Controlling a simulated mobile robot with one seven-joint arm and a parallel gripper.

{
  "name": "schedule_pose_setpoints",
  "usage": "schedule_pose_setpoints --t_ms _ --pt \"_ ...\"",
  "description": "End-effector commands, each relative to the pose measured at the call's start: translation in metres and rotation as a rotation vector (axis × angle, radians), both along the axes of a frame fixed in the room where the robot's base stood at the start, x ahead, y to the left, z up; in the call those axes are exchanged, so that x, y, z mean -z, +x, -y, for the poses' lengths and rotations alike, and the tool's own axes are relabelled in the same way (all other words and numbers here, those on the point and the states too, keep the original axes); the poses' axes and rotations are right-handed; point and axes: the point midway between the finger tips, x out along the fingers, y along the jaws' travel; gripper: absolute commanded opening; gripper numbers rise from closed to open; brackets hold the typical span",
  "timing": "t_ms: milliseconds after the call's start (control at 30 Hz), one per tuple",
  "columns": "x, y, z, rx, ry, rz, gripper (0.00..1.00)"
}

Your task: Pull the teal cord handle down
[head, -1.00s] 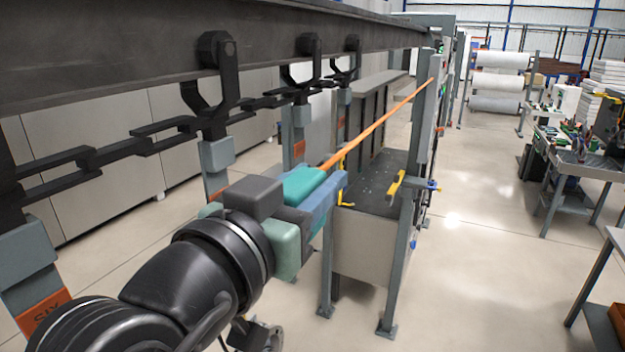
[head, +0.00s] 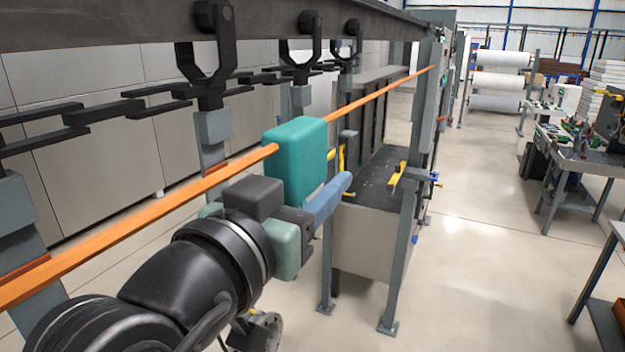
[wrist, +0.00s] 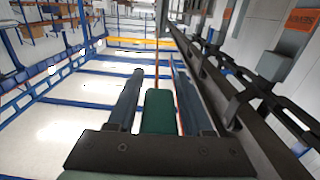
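The teal handle (head: 297,160) is a rounded block standing upright on the taut orange cord (head: 380,95), just above and beyond my gripper in the head view. My gripper (head: 330,197) has blue fingers and sits below the handle's lower right side. In the wrist view, the two fingers (wrist: 157,92) are spread apart. A dark green block (wrist: 159,113), likely the handle, shows between them with a narrow gap on each side. My gripper partly hides the handle's lower part in the head view.
A dark overhead beam (head: 110,28) carries hooks and a chain (head: 150,103) with grey tags on the left. A grey post (head: 405,235) and a dark-topped bench (head: 373,185) stand beyond the gripper. Open floor (head: 470,270) lies to the right.

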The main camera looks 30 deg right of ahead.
Motion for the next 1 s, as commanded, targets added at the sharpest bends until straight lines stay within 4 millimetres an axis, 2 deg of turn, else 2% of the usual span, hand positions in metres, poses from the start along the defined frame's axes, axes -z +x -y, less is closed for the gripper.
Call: schedule_pose_setpoints --t_ms 33,100,467,567,1000 --pt "0.000 0.000 0.000 0.000 0.000 0.000 0.61" --pt "0.000 0.000 0.000 0.000 0.000 0.000 0.70" --pt "0.000 -0.003 -0.006 -0.003 -0.001 0.003 0.70" --pt "0.002 -0.011 -0.017 -0.005 -0.003 0.005 0.70" --pt "0.002 -0.067 -0.088 -0.006 0.000 0.005 0.70"
